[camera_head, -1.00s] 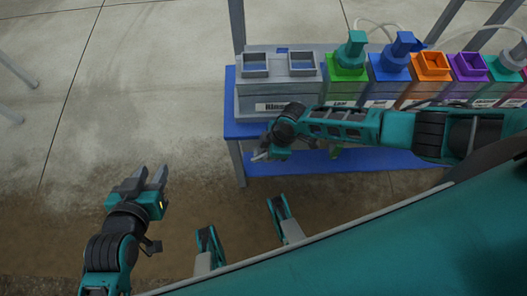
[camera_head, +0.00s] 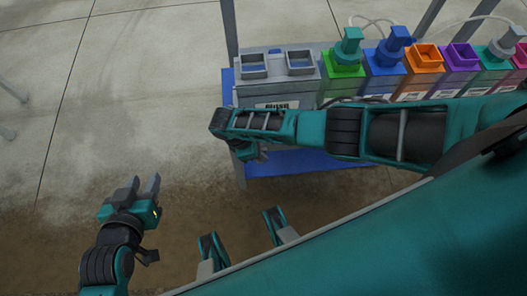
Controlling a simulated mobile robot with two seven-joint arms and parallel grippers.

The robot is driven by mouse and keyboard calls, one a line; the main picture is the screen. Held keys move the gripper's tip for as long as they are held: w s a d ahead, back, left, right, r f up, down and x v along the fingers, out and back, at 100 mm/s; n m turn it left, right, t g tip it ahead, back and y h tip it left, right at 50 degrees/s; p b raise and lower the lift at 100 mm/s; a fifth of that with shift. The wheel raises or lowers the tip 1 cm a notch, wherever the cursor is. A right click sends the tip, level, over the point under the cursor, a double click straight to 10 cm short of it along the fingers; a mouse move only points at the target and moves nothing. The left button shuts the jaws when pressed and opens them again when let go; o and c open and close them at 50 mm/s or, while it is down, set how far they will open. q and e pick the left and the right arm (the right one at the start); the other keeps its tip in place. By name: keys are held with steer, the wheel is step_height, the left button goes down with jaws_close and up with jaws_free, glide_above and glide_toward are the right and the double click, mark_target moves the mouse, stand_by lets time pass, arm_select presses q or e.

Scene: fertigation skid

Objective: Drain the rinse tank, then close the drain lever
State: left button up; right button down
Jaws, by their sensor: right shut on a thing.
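A grey tank (camera_head: 276,90) with two square openings on top stands at the left end of the blue bench, and I take it for the rinse tank. My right gripper (camera_head: 258,155) is below the tank's front, mostly hidden under my own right wrist. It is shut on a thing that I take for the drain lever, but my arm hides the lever. No water can be made out. My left gripper (camera_head: 138,190) is open and empty, over the floor to the left of the bench.
A blue bench (camera_head: 300,161) carries a row of coloured containers to the right of the tank, among them a green one (camera_head: 342,88) and an orange one (camera_head: 421,58). Thin hoses run behind them. Grey posts rise around the bench.

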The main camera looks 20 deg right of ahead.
steer(key=shift+w+a+f+h+b, duration=0.15)
steer(key=shift+a+h+b, duration=0.2)
steer(key=shift+h+b, duration=0.45)
steer(key=c, duration=1.2)
jaws_free()
steer(key=shift+p+v, duration=1.85)
steer(key=shift+v, duration=4.7)
